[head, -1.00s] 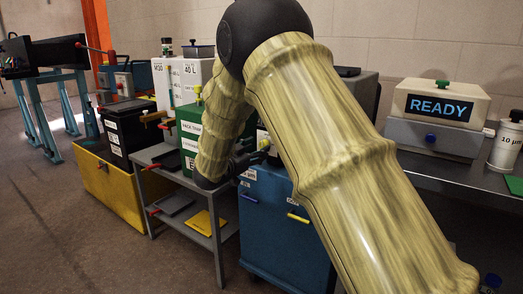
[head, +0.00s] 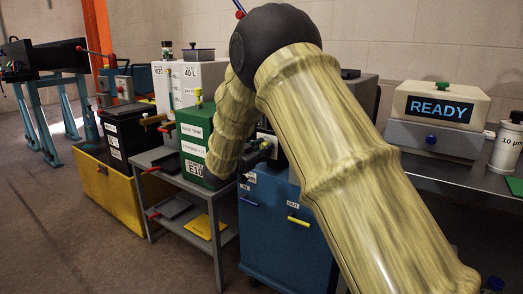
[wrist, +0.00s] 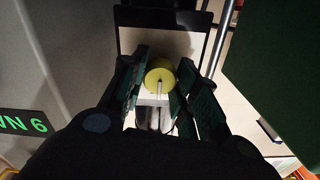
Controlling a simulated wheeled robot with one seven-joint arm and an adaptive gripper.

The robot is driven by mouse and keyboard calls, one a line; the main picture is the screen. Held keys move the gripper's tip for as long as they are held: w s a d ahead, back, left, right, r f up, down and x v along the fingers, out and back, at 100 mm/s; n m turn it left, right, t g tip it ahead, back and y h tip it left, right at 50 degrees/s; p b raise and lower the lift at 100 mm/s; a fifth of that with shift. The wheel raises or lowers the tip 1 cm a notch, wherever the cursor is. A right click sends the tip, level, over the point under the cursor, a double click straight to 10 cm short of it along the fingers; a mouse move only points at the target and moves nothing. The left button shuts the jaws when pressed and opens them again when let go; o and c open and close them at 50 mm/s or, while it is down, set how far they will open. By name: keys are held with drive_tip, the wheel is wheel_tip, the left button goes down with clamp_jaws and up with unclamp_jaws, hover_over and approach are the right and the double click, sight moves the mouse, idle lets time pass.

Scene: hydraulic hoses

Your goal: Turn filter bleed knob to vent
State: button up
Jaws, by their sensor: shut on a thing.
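The filter bleed knob (wrist: 159,73) looks like a round yellow-green knob with a pale pointer line, seen in the wrist view. The two dark ridged fingers of my gripper (wrist: 162,88) stand on either side of it and are shut on it. In the head view my gripper (head: 256,152) is beside the blue cart's top, partly hidden by my arm. The blue cart (head: 268,225) has small white labels and a yellow handle. The knob's markings cannot be read.
A green tank (head: 194,137) stands on a grey shelf cart (head: 155,157) just left of my gripper. A bench with a READY display (head: 437,108) and a white canister (head: 505,147) is at right.

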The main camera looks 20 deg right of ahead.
drive_tip(key=shift+m, duration=0.3)
drive_tip(key=m+b, duration=0.4)
drive_tip(key=m, duration=1.3)
drive_tip(key=shift+f, duration=0.15)
drive_tip(key=shift+m+b, duration=0.3)
drive_tip(key=shift+b, duration=0.05)
drive_tip(key=o, duration=1)
drive_tip(key=shift+o, duration=0.2)
drive_tip(key=v, duration=1.2)
